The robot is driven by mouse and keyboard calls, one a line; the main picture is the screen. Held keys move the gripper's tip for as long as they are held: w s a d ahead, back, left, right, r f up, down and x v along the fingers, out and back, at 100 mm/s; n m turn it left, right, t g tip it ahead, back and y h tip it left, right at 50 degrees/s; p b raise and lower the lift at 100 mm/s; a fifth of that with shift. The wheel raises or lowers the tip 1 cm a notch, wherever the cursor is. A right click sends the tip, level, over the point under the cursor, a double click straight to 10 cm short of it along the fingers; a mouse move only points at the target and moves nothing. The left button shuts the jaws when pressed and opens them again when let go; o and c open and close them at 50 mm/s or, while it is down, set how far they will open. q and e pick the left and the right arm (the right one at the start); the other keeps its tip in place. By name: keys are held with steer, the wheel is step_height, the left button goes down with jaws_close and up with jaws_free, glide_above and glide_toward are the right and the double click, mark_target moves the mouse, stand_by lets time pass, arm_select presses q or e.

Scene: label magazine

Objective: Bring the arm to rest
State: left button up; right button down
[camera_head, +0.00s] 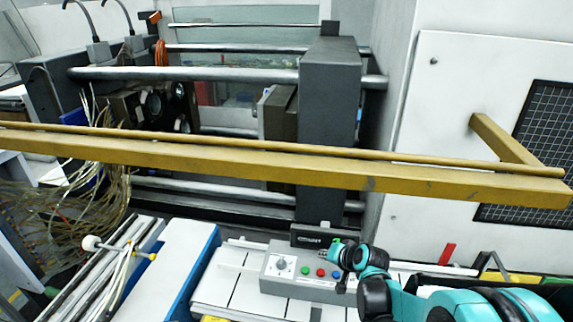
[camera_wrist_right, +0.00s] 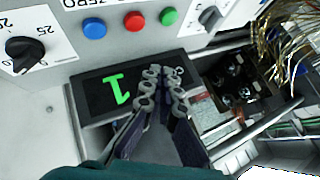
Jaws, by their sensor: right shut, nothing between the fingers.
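My right arm (camera_head: 375,280), teal and black, comes in from the lower right in the head view. Its gripper (camera_head: 338,258) is over the right end of a grey control box (camera_head: 272,279). In the right wrist view the two fingers of the right gripper (camera_wrist_right: 161,72) are together, with nothing between them. They are in front of a black display (camera_wrist_right: 92,88) with a green figure, seen upside down. I cannot tell whether the fingertips touch anything. The display (camera_head: 308,236) also shows behind the box in the head view. My left gripper is not in view.
The box has a knob (camera_head: 281,263) and coloured buttons, including a blue button (camera_wrist_right: 95,25). A long yellow beam (camera_head: 250,163) crosses above and behind. Beyond it is a machine with metal bars (camera_head: 220,75) and a dark grey block (camera_head: 330,120). A white cabinet (camera_head: 440,110) stands right.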

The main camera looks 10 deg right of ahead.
steer(key=s+f+n+h+b, duration=0.1)
steer(key=s+f+b, duration=0.3)
steer(key=s+b, duration=0.2)
steer(key=s+f+n+g+h+b, duration=0.1)
steer(key=s+f+b, duration=0.4)
steer(key=s, duration=0.5)
steer(key=s+f+n+h+b, duration=0.1)
steer(key=s+f+n+b, duration=0.2)
steer(key=s+b, duration=0.6)
steer(key=shift+f+g, duration=0.3)
steer(key=shift+f, duration=0.65)
